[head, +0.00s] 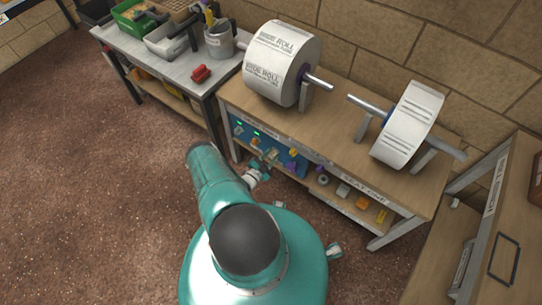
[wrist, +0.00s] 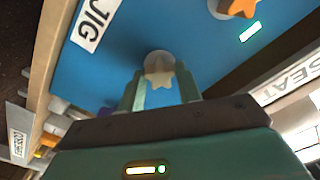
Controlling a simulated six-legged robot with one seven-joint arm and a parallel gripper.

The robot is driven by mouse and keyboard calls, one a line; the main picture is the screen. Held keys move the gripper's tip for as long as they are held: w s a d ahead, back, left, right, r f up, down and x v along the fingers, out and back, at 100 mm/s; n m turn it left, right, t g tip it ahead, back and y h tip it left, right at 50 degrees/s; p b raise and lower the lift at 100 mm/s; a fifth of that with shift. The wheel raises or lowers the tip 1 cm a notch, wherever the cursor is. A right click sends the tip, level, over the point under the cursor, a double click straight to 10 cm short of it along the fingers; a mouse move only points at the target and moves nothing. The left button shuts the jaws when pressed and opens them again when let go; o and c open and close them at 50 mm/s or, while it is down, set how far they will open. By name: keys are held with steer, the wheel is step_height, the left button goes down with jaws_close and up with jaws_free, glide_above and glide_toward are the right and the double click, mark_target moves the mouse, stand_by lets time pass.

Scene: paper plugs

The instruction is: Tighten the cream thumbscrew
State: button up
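The cream thumbscrew (wrist: 158,67) is a star-shaped knob on the blue jig panel (wrist: 110,62), in the upper middle of the wrist view. My gripper (wrist: 161,80) has its two teal fingers on either side of the knob, with narrow gaps seeming to show beside it. The fingers look open and not pressed on it. In the head view the blue panel (head: 302,169) is on the front of the wooden bench, and my gripper (head: 267,160) is in front of it. I cannot clearly tell the cream thumbscrew there.
An orange knob (wrist: 238,7) and a lit green strip (wrist: 250,31) are on the panel. The "JIG" label (wrist: 91,22) is at left. The bench (head: 335,118) carries large paper rolls (head: 280,62). Small parts lie on its lower shelf (head: 345,205). Brown floor is open at left.

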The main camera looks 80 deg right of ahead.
steer(key=m, duration=0.7)
steer(key=shift+m, duration=0.4)
steer(key=m, duration=0.9)
steer(key=o, duration=0.9)
steer(key=shift+o, duration=0.2)
